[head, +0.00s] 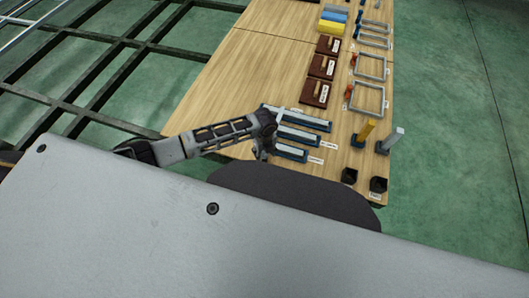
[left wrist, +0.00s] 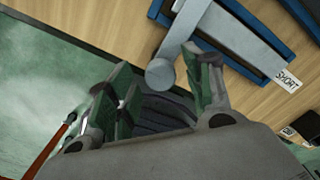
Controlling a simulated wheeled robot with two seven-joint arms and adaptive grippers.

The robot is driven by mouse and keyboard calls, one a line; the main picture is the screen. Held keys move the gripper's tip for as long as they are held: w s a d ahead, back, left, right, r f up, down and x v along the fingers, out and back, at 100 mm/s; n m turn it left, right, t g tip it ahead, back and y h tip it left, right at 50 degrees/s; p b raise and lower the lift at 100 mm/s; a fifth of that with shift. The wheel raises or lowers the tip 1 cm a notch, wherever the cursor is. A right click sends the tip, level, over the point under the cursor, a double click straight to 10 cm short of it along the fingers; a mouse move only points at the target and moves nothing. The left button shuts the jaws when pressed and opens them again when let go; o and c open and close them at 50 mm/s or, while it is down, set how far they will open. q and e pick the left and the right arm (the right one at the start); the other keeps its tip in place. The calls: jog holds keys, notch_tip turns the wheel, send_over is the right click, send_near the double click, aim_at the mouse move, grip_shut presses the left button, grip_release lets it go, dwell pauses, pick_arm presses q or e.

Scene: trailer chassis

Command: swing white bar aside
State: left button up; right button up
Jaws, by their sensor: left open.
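Three blue-based fixtures with pale white bars lie near the front of the wooden table; the far white bar (head: 300,119), the middle one (head: 298,134) and the near one (head: 290,152) show in the head view. In the left wrist view, a pale bar (left wrist: 180,38) with a round end lies at an angle to a blue-framed fixture (left wrist: 258,28) beside a "SHORT" label (left wrist: 288,80). My left gripper (head: 264,154) is at the left ends of the fixtures. Its open fingers (left wrist: 160,88) stand either side of the round end; contact cannot be told. My right gripper is out of view.
Brown boards with handles (head: 321,66) and grey frames (head: 367,98) lie farther back. A yellow post (head: 365,131), a white post (head: 392,139) and two black cups (head: 349,176) stand at the right front. The table's left edge is close to my arm.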

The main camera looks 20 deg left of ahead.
pick_arm(q)
jog(key=shift+c, duration=0.4)
grip_shut()
